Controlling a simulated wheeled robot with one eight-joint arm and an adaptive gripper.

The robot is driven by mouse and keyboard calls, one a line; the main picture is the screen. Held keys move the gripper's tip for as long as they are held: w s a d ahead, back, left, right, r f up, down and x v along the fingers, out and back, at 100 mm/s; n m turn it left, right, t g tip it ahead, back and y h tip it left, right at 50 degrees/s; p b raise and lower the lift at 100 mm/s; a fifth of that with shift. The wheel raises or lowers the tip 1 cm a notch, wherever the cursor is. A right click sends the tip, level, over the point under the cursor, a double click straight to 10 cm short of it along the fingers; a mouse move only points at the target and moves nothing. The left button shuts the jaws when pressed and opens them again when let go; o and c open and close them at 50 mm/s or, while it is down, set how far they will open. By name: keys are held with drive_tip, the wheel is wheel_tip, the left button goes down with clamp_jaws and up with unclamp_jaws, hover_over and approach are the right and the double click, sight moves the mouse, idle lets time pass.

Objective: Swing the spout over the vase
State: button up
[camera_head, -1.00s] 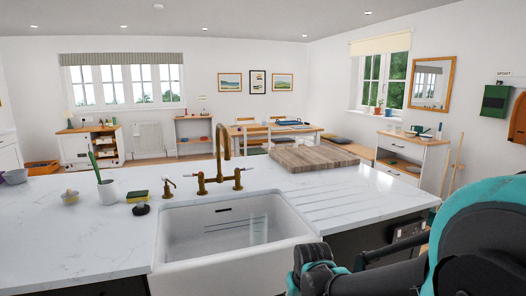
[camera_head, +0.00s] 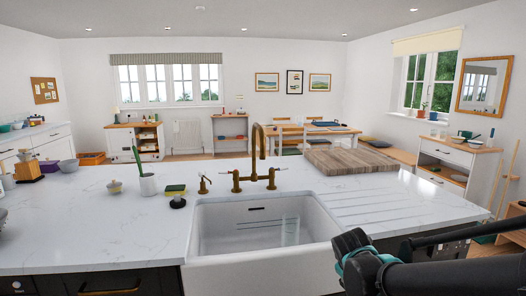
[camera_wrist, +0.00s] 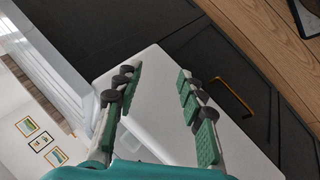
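The brass spout (camera_head: 258,145) rises in a tall arch from the tap behind the white sink (camera_head: 212,262). It appears to point forward over the sink. Faint pale upright lines (camera_head: 290,230) show in the basin; I cannot tell whether they are a clear vase or a reflection. A white pot (camera_head: 148,184) with a green stick stands on the counter left of the sink. My gripper (camera_wrist: 158,105) is open and empty in the wrist view, with the white sink (camera_wrist: 160,72) beyond its fingers. It is apart from the spout. Its fingers cannot be made out in the head view.
A wooden board (camera_head: 350,158) lies behind the drainer grooves. A sponge (camera_head: 175,190), a black stopper-like thing (camera_head: 178,202) and a small lidded pot (camera_head: 115,186) are left of the sink. Dark cabinets with a brass handle (camera_wrist: 236,97) are below the counter. The drainer is clear.

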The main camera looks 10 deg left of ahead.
drive_tip(key=w+a+r+n+t+h, duration=0.1)
drive_tip(key=w+a+r+n+t, duration=0.1)
drive_tip(key=w+r+n, duration=0.3)
drive_tip(key=n+t+y, duration=0.5)
drive_tip(key=n+t, duration=0.5)
drive_tip(key=n, duration=1.4)
approach(262, 150)
drive_tip(key=w, duration=1.1)
drive_tip(key=shift+a+r, duration=0.15)
drive_tip(key=shift+a, duration=0.2)
drive_tip(key=shift+c, duration=0.5)
drive_tip(key=shift+s, duration=0.1)
clamp_jaws()
